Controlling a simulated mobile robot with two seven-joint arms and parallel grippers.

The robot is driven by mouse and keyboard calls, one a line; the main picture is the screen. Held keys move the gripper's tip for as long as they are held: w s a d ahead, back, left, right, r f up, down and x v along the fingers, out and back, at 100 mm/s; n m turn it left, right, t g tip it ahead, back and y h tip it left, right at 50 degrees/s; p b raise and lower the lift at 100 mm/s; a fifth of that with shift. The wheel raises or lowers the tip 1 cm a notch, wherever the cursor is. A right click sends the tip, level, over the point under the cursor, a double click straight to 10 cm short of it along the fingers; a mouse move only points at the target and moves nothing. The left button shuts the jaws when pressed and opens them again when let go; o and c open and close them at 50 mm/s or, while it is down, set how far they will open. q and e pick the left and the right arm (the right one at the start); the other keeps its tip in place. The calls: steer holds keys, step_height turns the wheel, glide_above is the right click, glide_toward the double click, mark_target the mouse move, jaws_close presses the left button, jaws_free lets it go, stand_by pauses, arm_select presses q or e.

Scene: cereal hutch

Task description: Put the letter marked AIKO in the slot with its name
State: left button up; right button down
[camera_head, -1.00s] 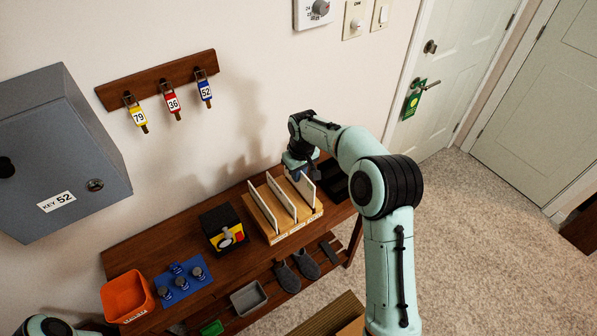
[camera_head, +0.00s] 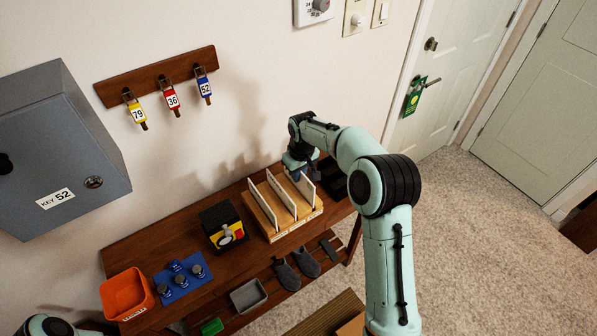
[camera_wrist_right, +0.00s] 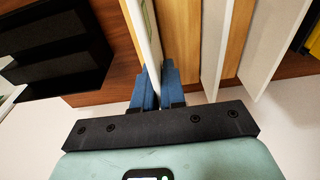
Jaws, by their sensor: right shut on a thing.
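A wooden letter rack (camera_head: 283,228) stands on the console table, with white upright panels or letters in it; their writing is too small to read. My right gripper (camera_head: 297,172) is at the rack's right end. In the right wrist view my right gripper's blue fingers (camera_wrist_right: 158,92) are shut on a thin white letter (camera_wrist_right: 142,35), held upright at the rack's edge slot. Any name on it is hidden. My left arm (camera_head: 48,325) shows only at the bottom left corner; its gripper is out of view.
A dark tray (camera_head: 333,180) sits right of the rack, and a black box with a yellow-red front (camera_head: 222,228) left of it. A blue mat with knobs (camera_head: 183,283) and an orange bin (camera_head: 126,294) are further left. A key cabinet (camera_head: 60,150) hangs on the wall.

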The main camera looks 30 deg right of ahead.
arm_select(q)
steer(key=shift+s+f, duration=0.3)
steer(key=shift+f, duration=0.05)
arm_select(e)
steer(key=shift+f, duration=0.9)
steer(key=c, duration=0.7)
jaws_free()
steer(key=shift+c, duration=0.2)
arm_select(q)
steer(key=shift+r, duration=0.1)
arm_select(e)
steer(key=shift+r, duration=0.15)
steer(key=shift+r+p, duration=0.75)
steer(key=shift+r, duration=1.7)
arm_select(q)
steer(key=w+r, duration=0.2)
steer(key=shift+w+r, duration=0.25)
steer(key=shift+w, duration=0.1)
steer(key=shift+s, duration=0.1)
arm_select(e)
steer(key=shift+f, duration=0.1)
